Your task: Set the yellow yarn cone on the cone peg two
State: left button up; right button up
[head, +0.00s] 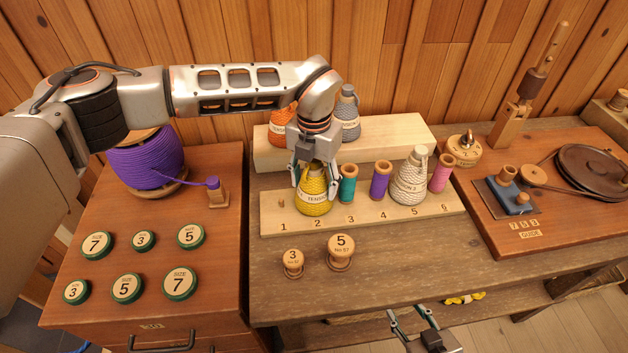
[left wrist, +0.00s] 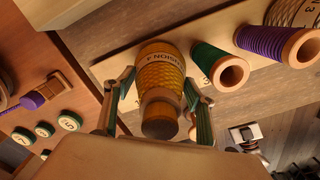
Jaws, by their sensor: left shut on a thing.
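The yellow yarn cone (head: 315,202) is upright over the number 2 place of the pale peg board (head: 275,224). My left gripper (head: 314,180) is shut on its upper part from above. In the left wrist view the cone (left wrist: 162,75) shows between the two fingers (left wrist: 160,112). Peg two is hidden by the cone, and I cannot tell whether the cone's base rests on the board. My right gripper (head: 411,314) is low at the front edge of the bench, open and empty.
Beside the cone stand a teal spool (head: 348,184), a purple spool (head: 380,180), a grey cone (head: 410,182) and a pink spool (head: 443,172). Peg one (head: 281,203) is bare. Behind, a raised block (head: 385,135) holds orange (head: 281,124) and grey (head: 348,118) cones.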

aim_at(314, 162)
pick_arm(q)
jog(key=shift+f, duration=0.1)
jog(key=o, duration=1.1)
jog(key=shift+o, duration=0.2)
jog(key=shift+r+p, duration=1.95)
jog(key=shift+r, duration=1.5)
jog(key=shift+r+p, duration=0.6)
jog(key=shift+r, duration=0.6)
jog(key=shift+r+p, duration=0.4)
jog(key=shift+r, duration=0.5)
